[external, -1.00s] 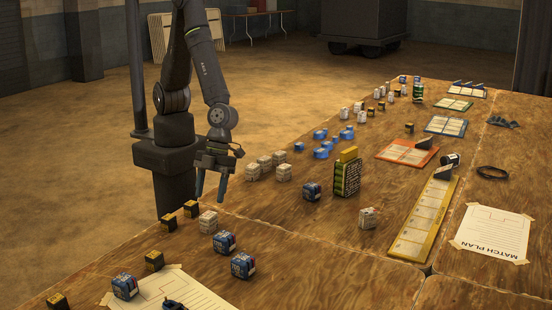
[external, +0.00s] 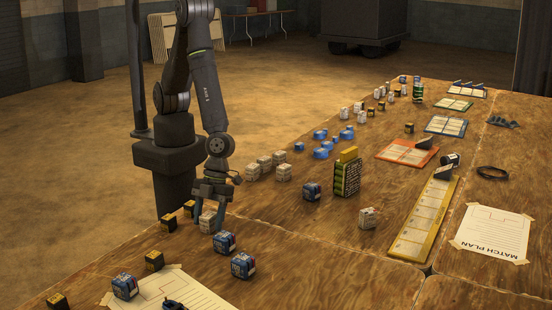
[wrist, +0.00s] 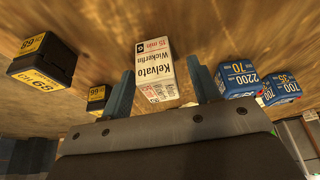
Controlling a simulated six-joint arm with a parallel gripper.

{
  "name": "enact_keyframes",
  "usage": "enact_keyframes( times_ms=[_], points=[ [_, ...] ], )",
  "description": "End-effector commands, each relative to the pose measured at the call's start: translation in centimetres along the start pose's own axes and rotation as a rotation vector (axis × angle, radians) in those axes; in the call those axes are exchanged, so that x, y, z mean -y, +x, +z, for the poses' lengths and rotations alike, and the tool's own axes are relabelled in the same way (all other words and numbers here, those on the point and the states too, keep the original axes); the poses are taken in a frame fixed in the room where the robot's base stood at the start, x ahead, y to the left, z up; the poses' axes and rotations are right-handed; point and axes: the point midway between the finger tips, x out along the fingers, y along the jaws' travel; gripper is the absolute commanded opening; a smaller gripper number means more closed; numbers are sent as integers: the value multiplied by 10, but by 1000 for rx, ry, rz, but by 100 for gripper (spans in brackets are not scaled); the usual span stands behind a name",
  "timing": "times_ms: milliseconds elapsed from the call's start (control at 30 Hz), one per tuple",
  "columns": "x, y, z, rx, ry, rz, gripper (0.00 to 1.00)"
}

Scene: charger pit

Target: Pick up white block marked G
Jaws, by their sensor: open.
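A white block (external: 208,224) stands on the wooden table near its left edge. It also shows in the wrist view (wrist: 155,60), with printed text reading "Kelvato" and "15 min"; I cannot make out a G on it. My gripper (external: 206,214) is low over this block and open. In the wrist view, the two blue-grey fingers of my gripper (wrist: 163,88) stand on either side of the block's near end. I cannot tell whether they touch it. Several other white blocks (external: 283,173) sit further along the table; their marks are too small to read.
Black-and-yellow blocks (wrist: 42,62) stand left of the white block in the wrist view, and blue blocks (wrist: 237,80) stand close on its right. A white sheet (external: 190,292) lies in front.

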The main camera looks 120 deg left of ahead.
Motion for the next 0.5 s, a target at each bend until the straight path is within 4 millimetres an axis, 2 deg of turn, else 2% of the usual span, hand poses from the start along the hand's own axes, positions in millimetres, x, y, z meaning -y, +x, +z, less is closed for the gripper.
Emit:
enact_keyframes(
  times_ms=[133, 367, 500],
  points=[
    [0, 0, 0, 0, 0, 0, 54],
    [0, 0, 0, 0, 1, 0, 9],
    [0, 0, 0, 0, 1, 0, 8]
  ],
)
